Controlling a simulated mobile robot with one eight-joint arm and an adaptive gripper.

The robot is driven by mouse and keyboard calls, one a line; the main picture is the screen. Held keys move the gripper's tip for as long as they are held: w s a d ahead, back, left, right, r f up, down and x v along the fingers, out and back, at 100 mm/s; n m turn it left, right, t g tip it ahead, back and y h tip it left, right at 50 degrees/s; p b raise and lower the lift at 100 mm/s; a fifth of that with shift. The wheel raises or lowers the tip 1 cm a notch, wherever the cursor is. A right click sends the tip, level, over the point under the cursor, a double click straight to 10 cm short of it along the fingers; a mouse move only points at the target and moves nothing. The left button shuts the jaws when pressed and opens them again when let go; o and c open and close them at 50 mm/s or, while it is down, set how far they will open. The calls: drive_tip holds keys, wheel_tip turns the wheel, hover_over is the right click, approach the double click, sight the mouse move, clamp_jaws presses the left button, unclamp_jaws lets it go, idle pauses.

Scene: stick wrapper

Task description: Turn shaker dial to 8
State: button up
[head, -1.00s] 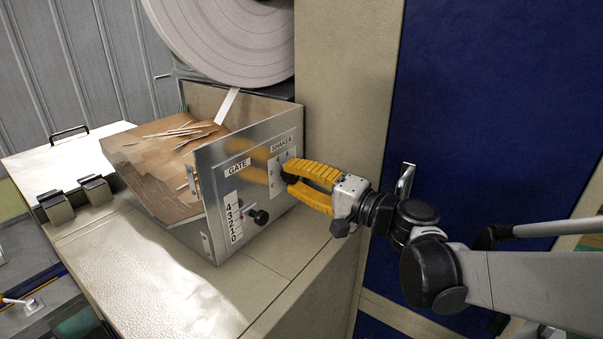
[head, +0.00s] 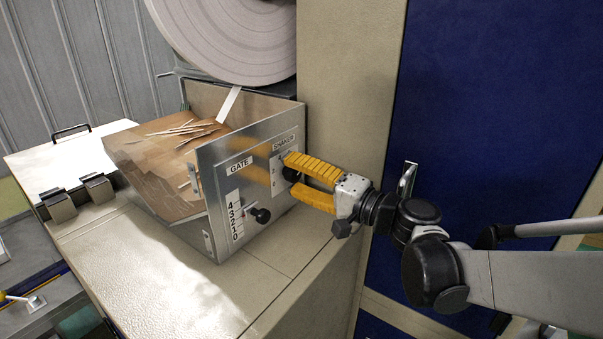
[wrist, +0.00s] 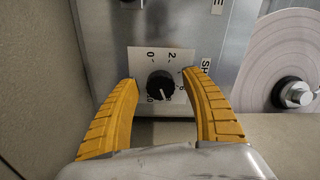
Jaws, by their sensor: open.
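The shaker dial (wrist: 160,86) is a round black knob with a white pointer line, on a white numbered plate (wrist: 142,58) fixed to the metal panel. My gripper (wrist: 160,82) is open, one yellow finger on each side of the dial, with gaps visible between fingers and knob.
The GATE label (head: 239,166), its number scale (head: 235,216) and a black gate knob (head: 262,215) are left of my gripper. A hopper of wooden sticks (head: 175,165) is behind the panel. A large paper roll (head: 225,35) hangs above. A beige wall (head: 345,100) stands close on the right.

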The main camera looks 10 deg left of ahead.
drive_tip(key=v, duration=1.2)
drive_tip(key=s+d+f+h, duration=0.7)
drive_tip(key=s+f+h, duration=0.1)
drive_tip(key=f, duration=0.2)
drive_tip(key=s+d+f+n+h, duration=0.1)
drive_tip(key=s+d+f+h, duration=0.1)
drive_tip(key=d, duration=0.6)
drive_tip(key=s+d+f+n+h, duration=0.1)
drive_tip(key=s+d+f+h, duration=0.1)
drive_tip(key=s+d+h, duration=0.2)
drive_tip(key=d+h, duration=0.2)
drive_tip(key=d, duration=0.1)
drive_tip(key=shift+s+d, duration=0.35)
drive_tip(key=shift+d, duration=0.05)
drive_tip(key=shift+f, duration=0.1)
